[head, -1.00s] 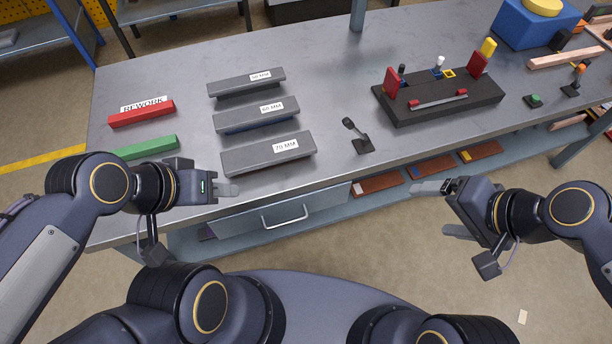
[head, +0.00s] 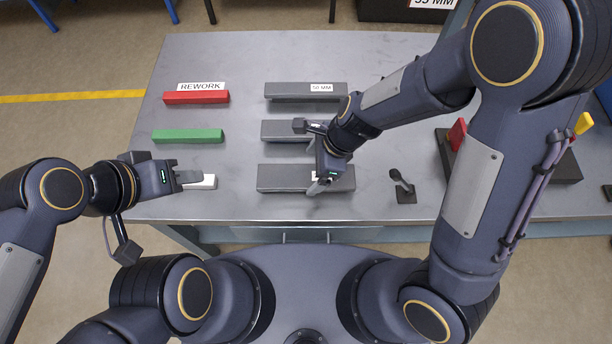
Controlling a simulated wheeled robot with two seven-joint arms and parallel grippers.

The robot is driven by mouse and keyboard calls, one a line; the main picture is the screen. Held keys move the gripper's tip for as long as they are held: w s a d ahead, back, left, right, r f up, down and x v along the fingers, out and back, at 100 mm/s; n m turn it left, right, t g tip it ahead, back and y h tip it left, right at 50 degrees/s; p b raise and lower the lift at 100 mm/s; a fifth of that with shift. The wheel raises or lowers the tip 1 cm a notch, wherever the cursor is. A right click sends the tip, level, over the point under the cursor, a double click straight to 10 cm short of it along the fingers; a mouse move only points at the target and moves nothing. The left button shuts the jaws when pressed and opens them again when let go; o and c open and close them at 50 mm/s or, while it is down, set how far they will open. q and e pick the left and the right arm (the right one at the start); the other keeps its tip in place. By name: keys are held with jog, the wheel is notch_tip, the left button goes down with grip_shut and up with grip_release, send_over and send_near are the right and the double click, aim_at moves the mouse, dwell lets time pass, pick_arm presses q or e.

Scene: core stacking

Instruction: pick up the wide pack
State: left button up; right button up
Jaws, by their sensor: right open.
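Three long grey blocks lie in a column on the table: the far block (head: 290,91) labelled 50 MM, the middle block (head: 281,131), and the front block (head: 280,178). The front block looks deepest, and its label is mostly covered by my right gripper. My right gripper (head: 319,187) is open, its fingers pointing down over the right half of the front block. I cannot tell whether they touch it. My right wrist hides the middle block's right end. My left gripper (head: 192,178) is near the table's front-left edge; its jaw gap is not clear.
A red bar (head: 196,98) with a REWORK sign (head: 201,86) and a green bar (head: 188,136) lie left of the blocks. A white piece (head: 207,183) shows beside my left gripper. A small black stand (head: 403,187) is right of the front block. A dark fixture (head: 560,168) is partly hidden.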

aim_at(306, 176)
jog(key=x, duration=0.4)
jog(key=shift+w+d+f+b, duration=0.1)
jog(key=shift+w+f+b, duration=0.1)
jog(key=shift+b, duration=0.1)
jog(key=shift+c, duration=0.4)
jog(key=shift+r, duration=0.1)
jog(key=c, duration=1.5)
jog(key=shift+r, duration=0.1)
